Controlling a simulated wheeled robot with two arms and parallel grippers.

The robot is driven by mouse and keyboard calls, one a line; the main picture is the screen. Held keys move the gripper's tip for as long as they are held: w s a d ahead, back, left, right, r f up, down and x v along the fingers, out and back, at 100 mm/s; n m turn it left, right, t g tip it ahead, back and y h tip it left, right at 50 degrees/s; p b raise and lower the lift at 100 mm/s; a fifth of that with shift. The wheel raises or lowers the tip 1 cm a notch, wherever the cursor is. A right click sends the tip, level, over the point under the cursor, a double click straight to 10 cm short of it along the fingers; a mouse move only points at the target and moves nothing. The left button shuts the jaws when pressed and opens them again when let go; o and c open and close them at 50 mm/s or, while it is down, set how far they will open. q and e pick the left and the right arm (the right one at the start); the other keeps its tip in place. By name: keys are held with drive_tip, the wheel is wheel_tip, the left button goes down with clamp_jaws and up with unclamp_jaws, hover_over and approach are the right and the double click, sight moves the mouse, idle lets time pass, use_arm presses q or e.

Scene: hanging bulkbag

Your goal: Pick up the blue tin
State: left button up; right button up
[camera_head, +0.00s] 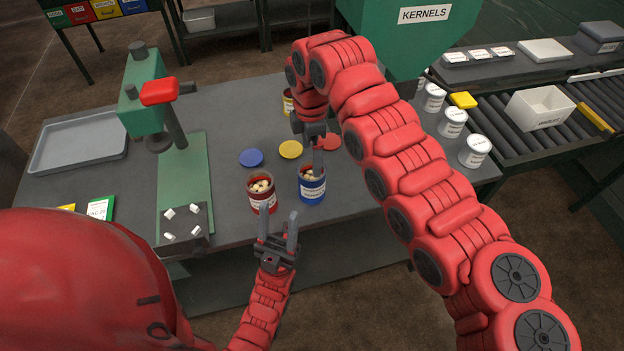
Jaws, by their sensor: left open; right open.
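The blue tin (312,190) stands upright and lidless near the front edge of the grey table, with pale kernels inside. My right gripper (317,160) reaches down from above, its fingers at the tin's back rim. I cannot tell whether a finger is inside the tin or behind it, or whether it touches. The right gripper is open, though its fingers overlap in this view. My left gripper (279,228) is open and empty, low at the table's front edge, below the red tin and left of the blue tin.
A red tin (262,198) with kernels stands just left of the blue one. Blue (251,158), yellow (290,149) and red (328,142) lids lie behind. A yellow tin (288,104) is partly hidden. A green press (150,95) stands left; white tins (474,152) stand right.

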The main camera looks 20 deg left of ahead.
sight(312, 179)
wheel_tip(312, 179, down, 5)
drive_tip(key=shift+f+p, duration=0.1)
drive_tip(key=shift+p, duration=0.7)
drive_tip(key=shift+f, duration=0.15)
wheel_tip(312, 179, down, 5)
drive_tip(key=p, duration=0.2)
drive_tip(key=shift+w+p, duration=0.15)
drive_tip(key=shift+p, duration=0.25)
drive_tip(key=c, duration=1.3)
